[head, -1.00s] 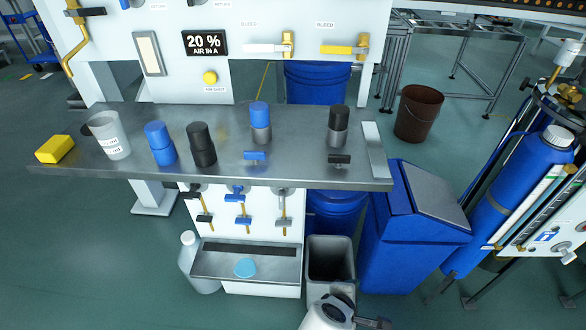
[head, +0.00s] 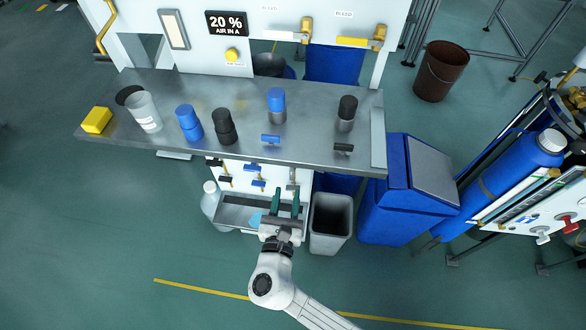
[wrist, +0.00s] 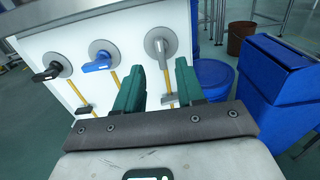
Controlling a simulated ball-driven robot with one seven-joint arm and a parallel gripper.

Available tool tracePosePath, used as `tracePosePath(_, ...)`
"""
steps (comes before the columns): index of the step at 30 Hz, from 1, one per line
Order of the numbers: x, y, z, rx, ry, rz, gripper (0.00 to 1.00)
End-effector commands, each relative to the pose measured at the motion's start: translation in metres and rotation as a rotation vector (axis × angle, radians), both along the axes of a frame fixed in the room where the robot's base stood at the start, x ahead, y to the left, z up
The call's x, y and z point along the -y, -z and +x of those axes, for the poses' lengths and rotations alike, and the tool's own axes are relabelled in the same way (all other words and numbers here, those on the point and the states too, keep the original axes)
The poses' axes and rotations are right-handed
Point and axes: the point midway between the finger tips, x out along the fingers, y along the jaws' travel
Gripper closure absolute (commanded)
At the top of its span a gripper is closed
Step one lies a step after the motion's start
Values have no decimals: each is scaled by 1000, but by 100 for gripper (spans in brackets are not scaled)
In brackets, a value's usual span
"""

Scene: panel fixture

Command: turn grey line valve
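The grey line valve (wrist: 162,48) is on the white panel front in the wrist view, the rightmost of three upper valves. Its lever hangs down along a yellow pipe. In the head view its small grey lever (head: 293,188) shows under the bench, just beyond my fingertips. My gripper (head: 286,203) is open and empty, with two green fingers pointing at the panel. In the wrist view the fingers (wrist: 159,82) stand apart on either side of the grey valve's pipe, below the valve body. I cannot see any contact.
A black valve (wrist: 52,70) and a blue valve (wrist: 98,63) sit left of the grey one. The metal bench (head: 210,142) overhangs the panel and holds cups and cylinders. A grey bin (head: 331,222) and a blue bin (head: 397,200) stand to the right. A drip tray lies below.

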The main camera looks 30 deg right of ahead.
Motion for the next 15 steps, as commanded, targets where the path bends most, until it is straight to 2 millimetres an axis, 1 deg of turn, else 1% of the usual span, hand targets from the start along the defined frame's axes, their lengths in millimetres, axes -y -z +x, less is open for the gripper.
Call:
tracePosePath(3,15,0,19,2,5,1,62)
tracePosePath(9,34,0,45,1,4,2,62)
tracePosePath(15,44,0,60,1,3,3,62)
